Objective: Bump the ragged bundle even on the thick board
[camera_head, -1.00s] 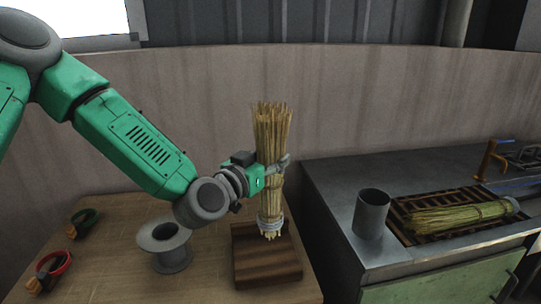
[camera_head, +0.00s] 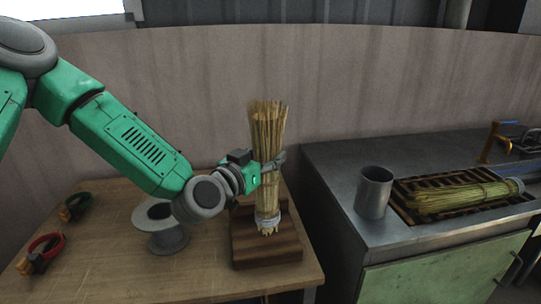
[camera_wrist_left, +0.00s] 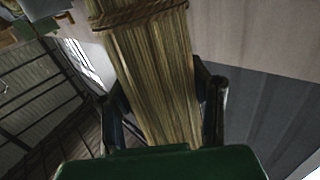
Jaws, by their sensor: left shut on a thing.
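The ragged bundle (camera_head: 267,130) of straw stands almost upright, its top ends uneven and a pale binding (camera_head: 267,219) near its lower end. My left gripper (camera_head: 272,169) is shut around its middle. The thick board (camera_head: 266,250), dark striped wood, lies on the wooden table beneath it. The bundle's lower end is over the board and looks close to it or touching; I cannot tell which. In the left wrist view the straw (camera_wrist_left: 155,80) runs between the two fingers, with a twisted cord around it. My right gripper is not in view.
A grey spool (camera_head: 161,228) stands left of the board. Two tools, one with a red loop (camera_head: 46,247) and one with a green loop (camera_head: 76,206), lie farther left. On the metal counter at right are a metal cup (camera_head: 374,192) and another straw bundle (camera_head: 460,196) on a slatted rack.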

